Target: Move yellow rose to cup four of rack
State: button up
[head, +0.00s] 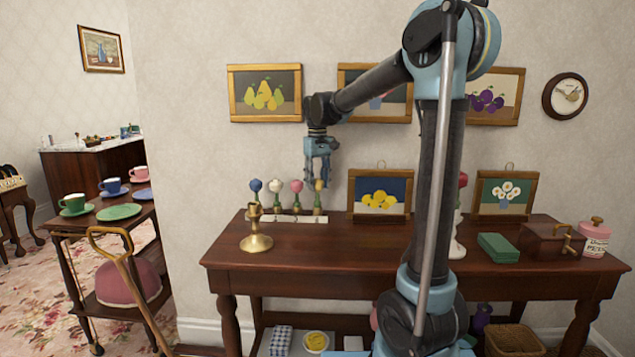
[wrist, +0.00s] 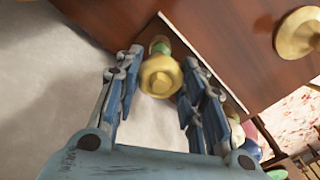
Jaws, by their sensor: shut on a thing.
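The yellow rose (head: 318,185) is upright at the right end of a row of roses, with a blue rose (head: 256,185), a white rose (head: 275,186) and a pink rose (head: 296,186) to its left. These stand along a pale rack (head: 288,219) on the dark wooden table. My gripper (head: 318,178) points down, its fingers closed about the yellow rose. In the wrist view the rose's yellow head (wrist: 160,76) lies between the fingers (wrist: 162,60), with green below it. I cannot tell whether its foot rests in a rack cup or is just above it.
A brass candlestick (head: 256,232) stands in front of the rack's left part. A framed lemon picture (head: 380,196) stands close to the right of the yellow rose. A green box (head: 498,246) is farther right. The tabletop front middle (head: 330,254) is clear.

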jog(key=shift+f, duration=0.15)
jog(key=o, duration=1)
notch_tip(320, 180, up, 12)
jog(key=shift+f, duration=0.1)
dwell(0.3)
